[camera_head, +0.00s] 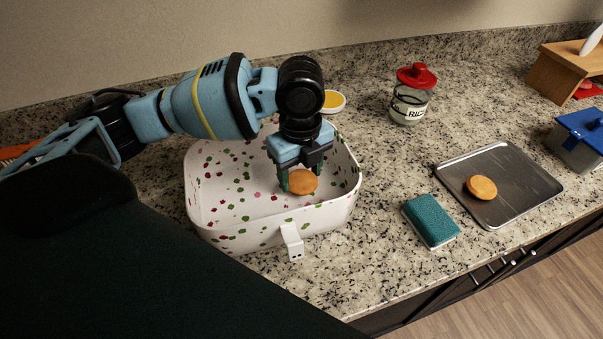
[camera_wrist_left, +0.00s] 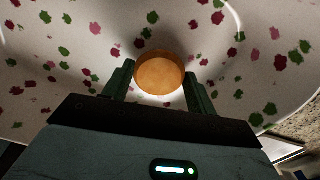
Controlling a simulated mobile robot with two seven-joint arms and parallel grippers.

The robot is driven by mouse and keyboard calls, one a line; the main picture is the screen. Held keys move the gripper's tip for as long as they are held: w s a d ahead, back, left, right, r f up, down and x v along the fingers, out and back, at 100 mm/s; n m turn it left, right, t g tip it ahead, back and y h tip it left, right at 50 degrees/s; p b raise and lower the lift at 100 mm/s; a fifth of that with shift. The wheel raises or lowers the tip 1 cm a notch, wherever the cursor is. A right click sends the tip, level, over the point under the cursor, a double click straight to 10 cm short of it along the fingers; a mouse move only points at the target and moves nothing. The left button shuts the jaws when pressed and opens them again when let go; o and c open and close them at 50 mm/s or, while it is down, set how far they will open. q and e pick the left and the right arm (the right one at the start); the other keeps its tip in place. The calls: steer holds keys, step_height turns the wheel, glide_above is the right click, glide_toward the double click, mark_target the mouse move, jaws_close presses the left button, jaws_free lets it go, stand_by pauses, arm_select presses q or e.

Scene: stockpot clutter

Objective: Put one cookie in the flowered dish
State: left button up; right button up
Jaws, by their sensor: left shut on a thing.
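My left gripper (camera_head: 299,182) points down inside the flowered dish, a white deep dish (camera_head: 215,215) with red and green blotches. The gripper is shut on a round orange-brown cookie (camera_head: 303,183), between its two fingers. In the left wrist view the held cookie (camera_wrist_left: 160,74) shows between the fingertips, with the spotted dish (camera_wrist_left: 60,45) behind it. I cannot tell whether the cookie touches the dish floor. Another cookie (camera_head: 481,187) lies on a metal tray (camera_head: 520,178) at the right. My right gripper is not in view.
A teal sponge (camera_head: 431,221) lies between the dish and the tray. A red-lidded jar (camera_head: 411,95) and a small bowl with yellow contents (camera_head: 333,101) stand behind. A blue-lidded container (camera_head: 582,137) and a wooden block (camera_head: 562,72) are at the right.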

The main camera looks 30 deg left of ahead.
mark_target(301, 178)
arm_select(q)
steer(key=shift+f, duration=0.45)
steer(key=o, duration=1)
steer(key=shift+f, duration=0.15)
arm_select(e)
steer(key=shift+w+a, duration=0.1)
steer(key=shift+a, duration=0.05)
arm_select(q)
steer(key=shift+r+p, duration=0.6)
steer(key=shift+r, duration=5.55)
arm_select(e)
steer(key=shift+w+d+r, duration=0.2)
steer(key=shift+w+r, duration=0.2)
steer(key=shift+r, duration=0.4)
